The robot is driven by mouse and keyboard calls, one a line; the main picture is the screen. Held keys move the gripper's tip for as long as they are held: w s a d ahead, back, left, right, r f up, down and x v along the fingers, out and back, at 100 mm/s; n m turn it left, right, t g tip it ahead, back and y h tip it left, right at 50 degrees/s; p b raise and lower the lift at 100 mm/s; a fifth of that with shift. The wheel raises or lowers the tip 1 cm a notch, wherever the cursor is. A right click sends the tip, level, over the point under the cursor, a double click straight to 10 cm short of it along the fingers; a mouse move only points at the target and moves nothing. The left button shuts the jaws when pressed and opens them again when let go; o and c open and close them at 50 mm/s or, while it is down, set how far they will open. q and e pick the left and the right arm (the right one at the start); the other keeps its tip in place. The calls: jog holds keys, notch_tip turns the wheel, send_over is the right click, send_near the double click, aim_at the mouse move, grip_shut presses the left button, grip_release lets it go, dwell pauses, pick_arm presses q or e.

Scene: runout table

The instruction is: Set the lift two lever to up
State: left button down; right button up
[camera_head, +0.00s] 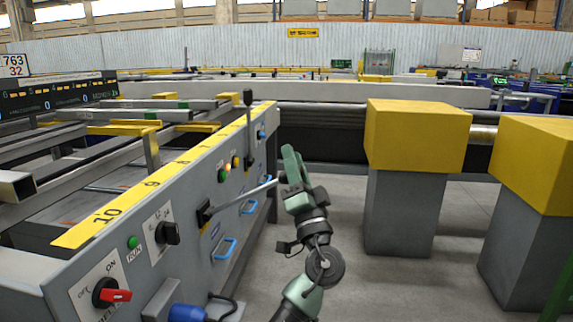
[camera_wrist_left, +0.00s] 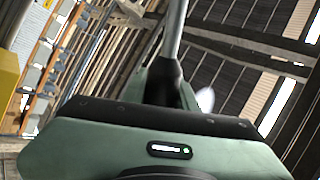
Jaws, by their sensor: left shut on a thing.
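A metal lever (camera_head: 243,196) comes out of a black slot plate on the grey control panel. It points out to the right and slightly up in the head view. My green left gripper (camera_head: 284,180) is shut on its outer end, and the fingers hide the tip. In the left wrist view the lever's grey rod (camera_wrist_left: 175,35) runs up from between my fingers (camera_wrist_left: 165,88). A second lever (camera_head: 248,125) with a black knob stands upright farther along the panel. I cannot read which lever is labelled lift two. My right gripper is not in view.
The panel (camera_head: 200,240) carries a red rotary switch (camera_head: 112,295), a black selector knob (camera_head: 167,233), lit buttons and blue handles (camera_head: 225,248). Two yellow-topped grey posts (camera_head: 415,135) stand to the right. Open floor (camera_head: 345,220) lies between panel and posts.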

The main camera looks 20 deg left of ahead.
pick_arm(q)
jog(key=shift+w+d+f+m+t+h+b, duration=0.15)
jog(key=shift+d+f+m+t+h+b, duration=0.2)
jog(key=shift+f+m, duration=0.3)
jog(key=c, duration=1.1)
grip_release()
jog(key=v, duration=0.7)
jog(key=shift+s+d+f+p, duration=0.2)
jog(key=shift+s+f+p, duration=0.05)
jog(key=shift+p, duration=0.2)
jog(key=shift+f, duration=0.1)
